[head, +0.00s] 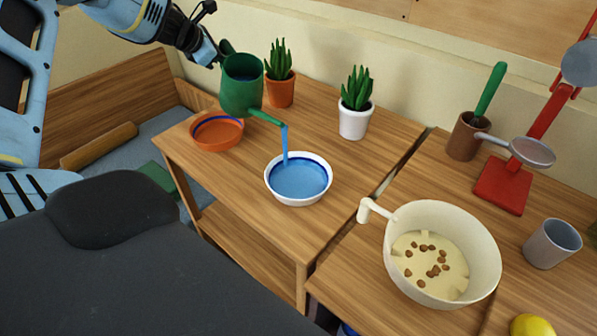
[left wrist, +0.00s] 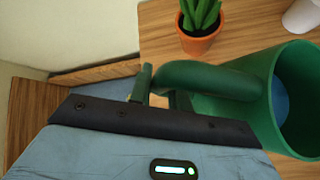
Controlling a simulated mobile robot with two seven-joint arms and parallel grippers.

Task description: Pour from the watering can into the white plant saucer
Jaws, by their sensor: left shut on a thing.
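My left gripper (head: 219,52) is shut on the handle of the green watering can (head: 238,97). In the left wrist view the gripper (left wrist: 148,97) meets the can's curved handle (left wrist: 210,78); the can's body (left wrist: 270,105) is at the right, with blue water inside. The can is held above the table, its spout pointing right and downward. A stream of blue water (head: 285,140) runs from the spout tip into the white plant saucer (head: 299,203). The saucer sits on the wooden table and has blue water spread across it. My right gripper is not in view.
A terracotta saucer with a blue band (head: 217,146) stands below the can. Potted plants in terracotta (head: 280,92) and white (head: 354,122) pots stand behind. A cream pot (head: 473,225), red stand (head: 503,185) and grey cup (head: 552,243) are on the right table.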

